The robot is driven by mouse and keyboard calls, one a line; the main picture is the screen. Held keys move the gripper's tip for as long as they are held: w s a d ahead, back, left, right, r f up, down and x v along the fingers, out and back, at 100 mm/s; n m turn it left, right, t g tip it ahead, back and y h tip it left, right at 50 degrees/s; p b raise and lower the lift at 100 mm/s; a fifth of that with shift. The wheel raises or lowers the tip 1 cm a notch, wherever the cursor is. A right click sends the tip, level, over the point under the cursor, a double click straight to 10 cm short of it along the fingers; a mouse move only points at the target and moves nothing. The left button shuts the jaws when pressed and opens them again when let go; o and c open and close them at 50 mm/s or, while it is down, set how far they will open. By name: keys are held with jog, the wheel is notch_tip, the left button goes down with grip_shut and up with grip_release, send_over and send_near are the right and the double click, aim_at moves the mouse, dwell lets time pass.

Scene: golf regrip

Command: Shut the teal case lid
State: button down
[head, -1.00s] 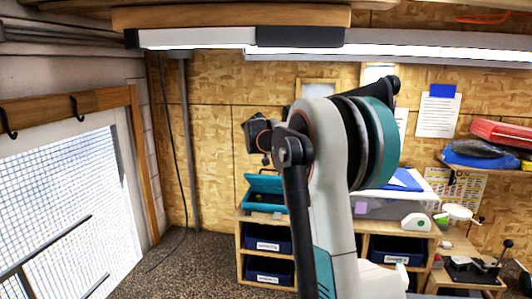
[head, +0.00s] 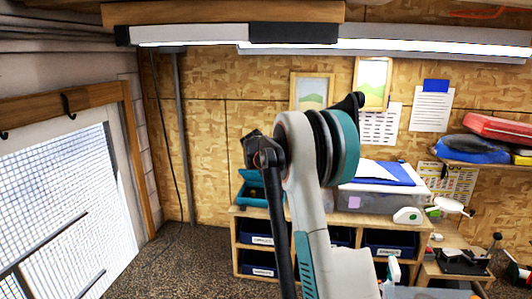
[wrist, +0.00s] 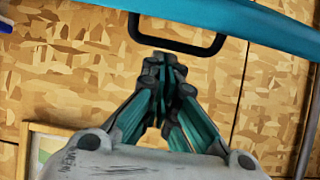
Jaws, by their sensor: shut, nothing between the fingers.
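The teal case (head: 255,201) stands on the left end of the wooden shelf unit in the head view, partly hidden behind my arm. Its lid (head: 249,175) is raised, and part of the inside shows. In the wrist view, a teal band (wrist: 245,18) with a black handle (wrist: 180,48) crosses the top; it looks like the edge of the case lid. My gripper (wrist: 165,62) is shut and empty, its fingertips close to the handle. I cannot tell whether they touch it. In the head view my arm hides the fingers.
A clear bin (head: 375,201) with blue and white sheets on top stands right of the case. The shelf unit (head: 300,212) holds dark blue bins below. Picture frames (head: 373,83) hang on the wall behind. A small white device (head: 407,215) sits near the shelf's right end.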

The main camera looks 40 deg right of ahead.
jog(key=shift+a+f, duration=0.15)
jog(key=shift+f, duration=0.05)
dwell(0.3)
